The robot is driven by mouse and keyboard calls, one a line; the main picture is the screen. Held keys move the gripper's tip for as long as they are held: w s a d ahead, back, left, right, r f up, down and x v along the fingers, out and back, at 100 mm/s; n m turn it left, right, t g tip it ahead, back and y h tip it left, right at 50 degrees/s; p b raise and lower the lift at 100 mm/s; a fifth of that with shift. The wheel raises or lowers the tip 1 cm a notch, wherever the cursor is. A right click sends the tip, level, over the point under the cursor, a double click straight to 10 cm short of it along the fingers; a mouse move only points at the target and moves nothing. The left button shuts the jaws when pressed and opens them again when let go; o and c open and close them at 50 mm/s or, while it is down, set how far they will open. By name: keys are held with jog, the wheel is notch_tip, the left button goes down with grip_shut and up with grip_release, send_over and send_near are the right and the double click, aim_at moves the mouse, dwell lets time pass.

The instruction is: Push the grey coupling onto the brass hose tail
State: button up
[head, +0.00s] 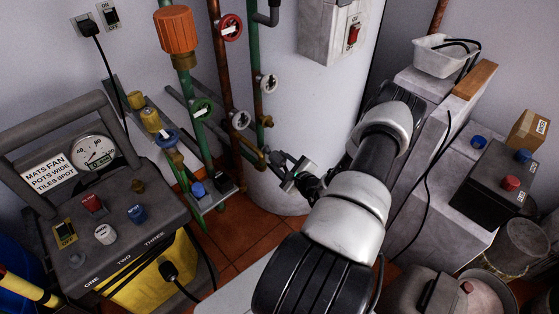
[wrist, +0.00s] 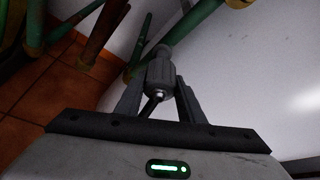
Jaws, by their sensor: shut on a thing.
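My gripper (wrist: 158,88) is shut on the grey coupling (wrist: 161,70), which sits between the two dark fingers in the wrist view. A dark rod or hose shows at the coupling's near end. In the head view my gripper (head: 291,176) is beside the white cylinder, low near the pipes, and the coupling (head: 277,159) shows small and dark at its tip. A brass fitting (head: 257,159), which looks like the hose tail, is at the foot of the pipes just left of the coupling. I cannot tell whether the two touch.
Green and copper pipes with round valve handwheels (head: 231,27) stand left of my gripper. The white cylinder (head: 300,110) is close behind it. A panel with gauge and switches (head: 98,151) is at left. A grey block with a white tray (head: 446,56) is at right.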

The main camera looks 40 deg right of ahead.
jog(key=shift+s, duration=0.1)
jog(key=shift+s+d+p, duration=0.15)
jog(key=shift+s+p, duration=0.25)
jog(key=shift+s, duration=1.5)
